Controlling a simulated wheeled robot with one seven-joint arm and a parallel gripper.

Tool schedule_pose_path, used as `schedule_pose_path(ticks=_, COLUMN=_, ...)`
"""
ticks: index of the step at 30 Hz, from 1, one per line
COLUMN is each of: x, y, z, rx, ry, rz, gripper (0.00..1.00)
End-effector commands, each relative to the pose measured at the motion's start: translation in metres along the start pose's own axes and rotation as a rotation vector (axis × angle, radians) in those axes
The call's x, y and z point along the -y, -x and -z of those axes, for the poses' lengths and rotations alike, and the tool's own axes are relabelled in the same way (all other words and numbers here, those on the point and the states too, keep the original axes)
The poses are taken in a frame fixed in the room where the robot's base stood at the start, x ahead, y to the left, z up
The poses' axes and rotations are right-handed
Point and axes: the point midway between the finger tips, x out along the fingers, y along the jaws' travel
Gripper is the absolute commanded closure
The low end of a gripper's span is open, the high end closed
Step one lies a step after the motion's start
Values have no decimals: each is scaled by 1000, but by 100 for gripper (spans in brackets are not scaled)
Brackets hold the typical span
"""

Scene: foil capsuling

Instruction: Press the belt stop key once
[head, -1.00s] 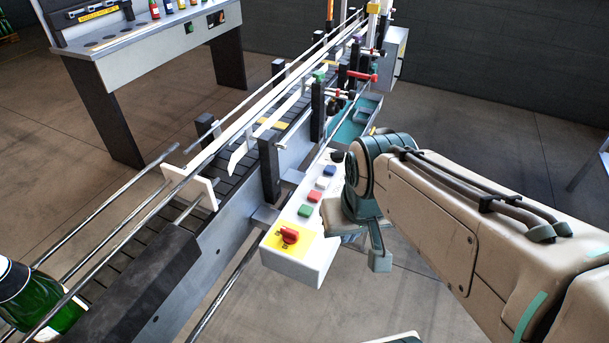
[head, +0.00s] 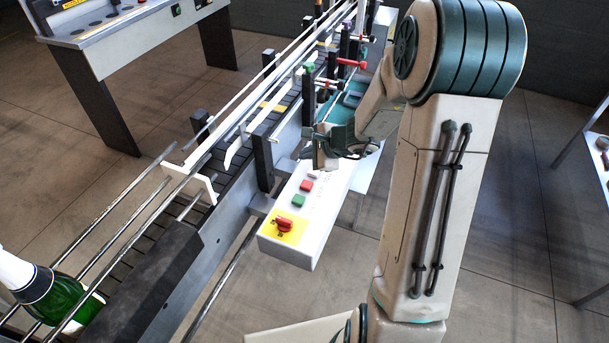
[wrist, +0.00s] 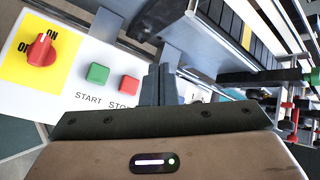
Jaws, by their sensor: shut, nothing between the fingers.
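The red stop key (head: 306,186) is on top of the white control box (head: 290,250) beside the conveyor. In the wrist view the red key (wrist: 129,88) has a partly covered label, "STO". The green START key (wrist: 97,74) is to its left. My gripper (wrist: 157,82) is shut and empty, its fingers just right of the red key in the wrist view. In the head view my gripper (head: 318,160) is over the box, beyond the red key, and hides the keys farther along. I cannot tell whether the fingers touch the box.
A red rotary switch (wrist: 40,50) on a yellow plate sits at the near end of the box. The conveyor (head: 175,235) with its rails runs close along the box. The floor right of the box is clear.

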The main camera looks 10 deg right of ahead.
Motion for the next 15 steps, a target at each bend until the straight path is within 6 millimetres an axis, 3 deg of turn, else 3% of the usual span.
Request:
schedule_pose_path(ticks=5, x=4, y=-8, z=16, rx=-20, ry=-106, rz=23, gripper=100)
schedule_pose_path(ticks=15, x=4, y=-9, z=17, rx=-22, ry=-112, rz=26, gripper=100)
